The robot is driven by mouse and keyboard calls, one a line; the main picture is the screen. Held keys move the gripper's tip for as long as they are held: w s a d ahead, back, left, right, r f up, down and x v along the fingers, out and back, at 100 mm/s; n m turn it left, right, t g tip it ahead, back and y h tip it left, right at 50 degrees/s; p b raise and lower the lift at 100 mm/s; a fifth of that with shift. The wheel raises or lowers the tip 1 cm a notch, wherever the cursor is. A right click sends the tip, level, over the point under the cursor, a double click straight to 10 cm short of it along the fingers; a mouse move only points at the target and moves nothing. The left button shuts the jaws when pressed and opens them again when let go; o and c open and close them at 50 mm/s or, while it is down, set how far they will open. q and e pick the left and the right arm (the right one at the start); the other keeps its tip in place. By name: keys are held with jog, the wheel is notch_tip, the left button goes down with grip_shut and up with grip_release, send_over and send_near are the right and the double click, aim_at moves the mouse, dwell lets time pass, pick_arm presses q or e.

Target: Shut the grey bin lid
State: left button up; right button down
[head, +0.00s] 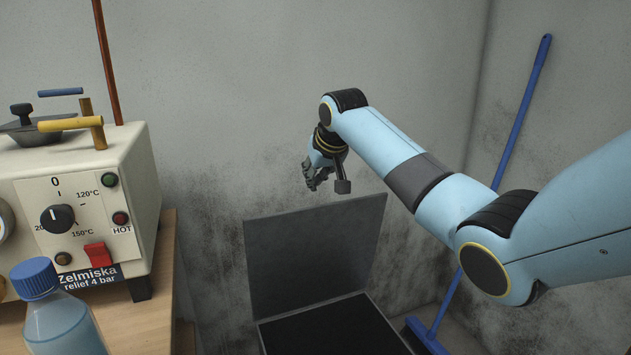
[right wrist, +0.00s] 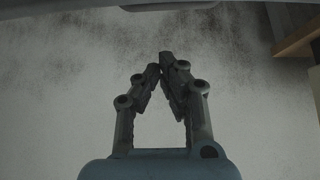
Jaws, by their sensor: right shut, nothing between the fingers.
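The grey bin lid (head: 312,245) stands raised, nearly upright, at the back of the bin in the head view. The bin (head: 330,330) shows a dark open top below the lid, cut off by the bottom edge of the picture. My right gripper (head: 312,184) is above the lid's top edge, apart from it in the picture. Its fingers (right wrist: 161,62) meet at the tips in the right wrist view, shut with nothing between them. My left gripper is not in view.
A cream machine (head: 140,190) with a dial stands on a wooden table (head: 158,325) at the left. A blue-capped bottle (head: 60,320) stands in front. A blue broom (head: 520,115) leans in the right corner. A stained grey wall (head: 230,90) is behind.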

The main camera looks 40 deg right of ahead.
jog(key=b+x, duration=0.2)
jog(key=x, duration=0.6)
jog(key=shift+s+a+r+p, duration=0.1)
jog(key=shift+s+a+p, duration=0.1)
jog(key=shift+s, duration=0.5)
jog(key=shift+s+a+r+p, duration=0.15)
jog(key=shift+s+p, duration=0.1)
jog(key=shift+s, duration=0.45)
jog(key=shift+s+a+f+p, duration=0.1)
jog(key=shift+s+a+p, duration=0.1)
jog(key=shift+s, duration=0.5)
